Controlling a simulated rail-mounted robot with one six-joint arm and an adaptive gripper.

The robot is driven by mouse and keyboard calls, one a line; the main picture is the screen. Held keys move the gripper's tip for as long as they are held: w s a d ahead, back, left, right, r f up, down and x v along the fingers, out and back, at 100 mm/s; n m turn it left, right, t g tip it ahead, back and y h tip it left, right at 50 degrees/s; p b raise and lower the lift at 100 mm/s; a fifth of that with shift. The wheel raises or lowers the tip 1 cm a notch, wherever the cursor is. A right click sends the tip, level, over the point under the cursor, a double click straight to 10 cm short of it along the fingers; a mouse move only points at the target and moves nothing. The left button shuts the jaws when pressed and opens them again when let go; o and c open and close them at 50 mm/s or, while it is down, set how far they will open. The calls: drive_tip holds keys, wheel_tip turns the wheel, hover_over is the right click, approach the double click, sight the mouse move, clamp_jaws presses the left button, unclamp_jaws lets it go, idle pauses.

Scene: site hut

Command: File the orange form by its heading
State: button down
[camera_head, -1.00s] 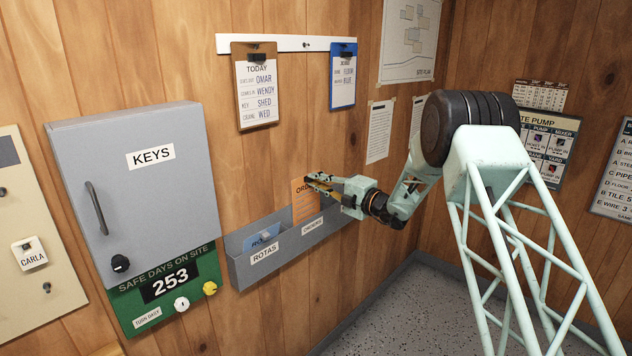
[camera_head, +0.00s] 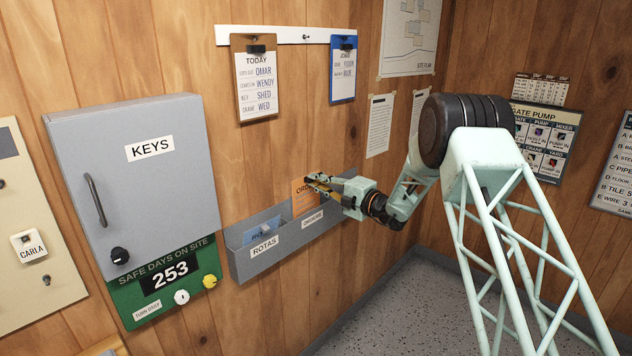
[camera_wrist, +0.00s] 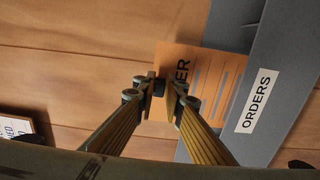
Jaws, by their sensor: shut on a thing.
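The orange form (camera_head: 303,193) is upright at the grey wall rack's right pocket, labelled ORDERS (camera_head: 312,218). Its printed heading starts with "ORD" in the head view. In the wrist view, the form (camera_wrist: 215,85) shows "ER" beside my fingers, and its lower part goes behind the pocket's front wall. My gripper (camera_head: 318,186) is shut on the form's upper edge, just above the pocket. The fingertips (camera_wrist: 160,88) cover part of the heading. The form's bottom edge is hidden.
The rack's left pocket, labelled ROTAS (camera_head: 264,246), holds a blue form (camera_head: 262,230). The grey KEYS cabinet (camera_head: 150,195) stands out from the wall at left. Clipboards (camera_head: 256,80) hang above. Floor space at right is clear.

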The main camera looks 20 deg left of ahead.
drive_tip(key=shift+f, duration=0.15)
drive_tip(key=shift+f+b, duration=0.35)
drive_tip(key=shift+f, duration=1.05)
drive_tip(key=c, duration=2.6)
unclamp_jaws()
drive_tip(key=shift+d, duration=0.1)
drive_tip(key=v, duration=1.2)
